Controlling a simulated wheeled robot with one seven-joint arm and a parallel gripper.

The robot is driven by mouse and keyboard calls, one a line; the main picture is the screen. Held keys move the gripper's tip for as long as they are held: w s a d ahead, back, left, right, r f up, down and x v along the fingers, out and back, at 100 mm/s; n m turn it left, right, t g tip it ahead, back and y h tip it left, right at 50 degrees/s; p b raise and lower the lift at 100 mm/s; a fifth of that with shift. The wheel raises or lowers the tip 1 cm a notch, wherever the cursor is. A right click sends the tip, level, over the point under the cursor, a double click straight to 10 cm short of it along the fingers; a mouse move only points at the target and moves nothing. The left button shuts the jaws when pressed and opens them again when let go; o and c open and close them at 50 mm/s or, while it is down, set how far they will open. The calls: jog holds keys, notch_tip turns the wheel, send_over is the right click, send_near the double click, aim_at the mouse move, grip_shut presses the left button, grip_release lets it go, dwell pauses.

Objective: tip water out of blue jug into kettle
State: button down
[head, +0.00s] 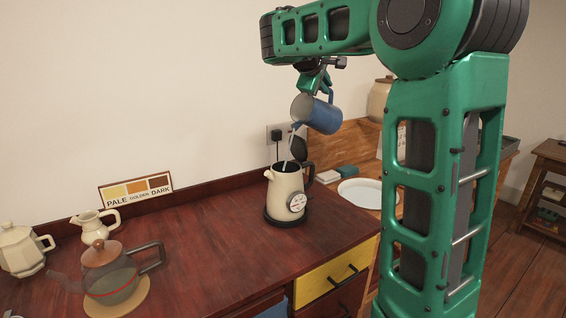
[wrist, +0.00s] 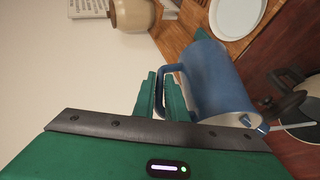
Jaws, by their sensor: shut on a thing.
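The blue jug (head: 319,115) is tilted, mouth down to the left, above the kettle in the head view. A thin pale stream (head: 288,150) runs from its lip down to the kettle's open top. The cream kettle (head: 284,190) has a black handle, a round dial on its side and a black base, and its lid (head: 299,148) stands raised. My gripper (head: 322,84) is shut on the jug's handle. In the wrist view the fingers (wrist: 160,97) close on the handle of the blue jug (wrist: 215,85), and the kettle (wrist: 303,118) is partly cut off at the right edge.
A glass teapot (head: 110,275) on a round mat, a cream jug (head: 92,225) and a cream pot (head: 22,250) stand on the left of the dark red counter. A white plate (head: 366,192) lies right of the kettle. The counter before the kettle is clear.

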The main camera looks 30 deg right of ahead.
jog(key=shift+s+a+r+t+h, duration=0.15)
jog(key=shift+a+r+t+h, duration=0.15)
jog(key=shift+a+r+h, duration=0.4)
dwell(1.6)
jog(key=shift+s+a+r+n+t+h, duration=0.15)
jog(key=shift+a+r+h, duration=0.2)
jog(key=shift+a, duration=0.4)
jog(key=shift+s+a+r+n+t+h, duration=0.1)
jog(key=shift+a+r+n+h, duration=0.15)
jog(key=shift+a, duration=0.45)
jog(key=shift+s+a+r+n+t+h, duration=0.15)
jog(key=shift+a+r+h, duration=0.2)
jog(key=shift+a, duration=0.4)
dwell(2.1)
